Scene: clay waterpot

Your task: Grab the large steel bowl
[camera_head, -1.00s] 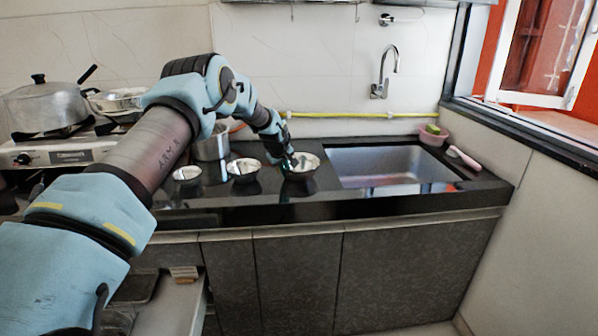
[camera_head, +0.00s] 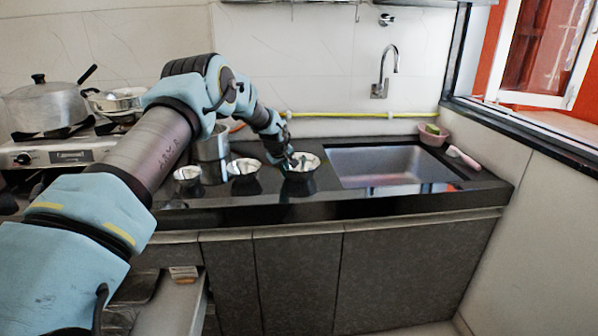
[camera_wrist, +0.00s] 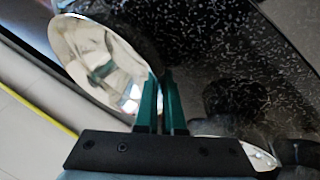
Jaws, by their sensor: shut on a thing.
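The large steel bowl (camera_head: 309,164) stands on the black counter just left of the sink, the rightmost of three bowls in a row. In the wrist view the large bowl (camera_wrist: 95,58) fills the upper left, with its shiny inside showing. My gripper (camera_head: 291,161) reaches down to the bowl's left side. In the wrist view my gripper's two green fingers (camera_wrist: 162,100) are close together at the bowl's rim, shut on it. The fingertips are partly hidden by the bowl. In the head view the bowl appears upright and at counter level.
A medium bowl (camera_head: 243,167) and a small bowl (camera_head: 187,174) stand to the left. A steel pot (camera_head: 211,147) stands behind them, partly hidden by my arm. The sink (camera_head: 385,165) lies to the right, with a pink basin (camera_head: 433,137) beyond. A yellow hose (camera_head: 340,115) runs along the wall.

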